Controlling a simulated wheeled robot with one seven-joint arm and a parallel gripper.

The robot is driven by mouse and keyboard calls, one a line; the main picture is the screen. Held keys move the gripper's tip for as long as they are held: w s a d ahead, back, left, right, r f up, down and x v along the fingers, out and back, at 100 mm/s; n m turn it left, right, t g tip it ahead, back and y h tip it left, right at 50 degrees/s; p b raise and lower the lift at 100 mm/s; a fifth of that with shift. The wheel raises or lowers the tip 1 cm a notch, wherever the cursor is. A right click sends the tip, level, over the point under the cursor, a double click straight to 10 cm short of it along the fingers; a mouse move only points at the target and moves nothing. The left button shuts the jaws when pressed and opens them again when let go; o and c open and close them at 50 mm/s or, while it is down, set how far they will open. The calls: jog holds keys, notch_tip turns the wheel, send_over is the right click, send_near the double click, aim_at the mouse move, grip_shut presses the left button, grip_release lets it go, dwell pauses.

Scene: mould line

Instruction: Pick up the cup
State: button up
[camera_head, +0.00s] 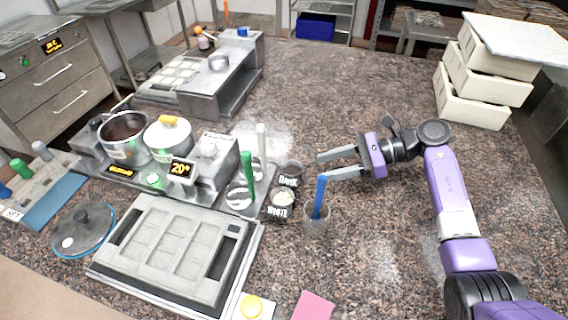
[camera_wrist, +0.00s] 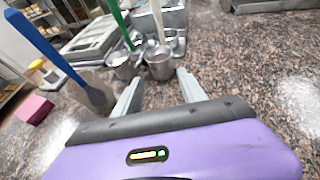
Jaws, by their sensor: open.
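A small clear cup (camera_head: 316,223) with a blue-handled tool (camera_head: 320,195) stands upright on the speckled counter. In the wrist view the blue tool (camera_wrist: 48,46) leans at the left, and its cup (camera_wrist: 97,100) is partly blurred into the counter. Metal cups holding a green-handled tool (camera_head: 247,166) and a white-handled tool (camera_head: 262,142) stand further left; they also show ahead of the fingers in the wrist view, one metal cup (camera_wrist: 159,66) nearest. My gripper (camera_head: 322,165) is open and empty, its fingers pointing left, behind the clear cup in the head view and apart from it.
Small bowls with DARK and WHITE labels (camera_head: 278,212) sit just left of the clear cup. A grey mould tray (camera_head: 165,285), pots (camera_head: 125,150) and a pink block (camera_head: 313,307) lie around. Stacked cream trays (camera_head: 470,110) stand back right. The counter's middle is clear.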

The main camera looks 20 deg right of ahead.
aim_at(291, 177)
jog(key=shift+w+a+f, duration=0.15)
jog(key=shift+w, duration=0.05)
jog(key=shift+w+a+f, duration=0.1)
jog(key=shift+w+a, duration=0.05)
jog(key=shift+a, duration=0.2)
jog(key=p+x, duration=0.3)
jog(key=x, duration=0.3)
jog(key=shift+r, duration=0.2)
jog(key=shift+w+a+f, duration=0.1)
jog(key=shift+a+f, duration=0.1)
jog(key=shift+a, duration=0.05)
jog(key=c, duration=1)
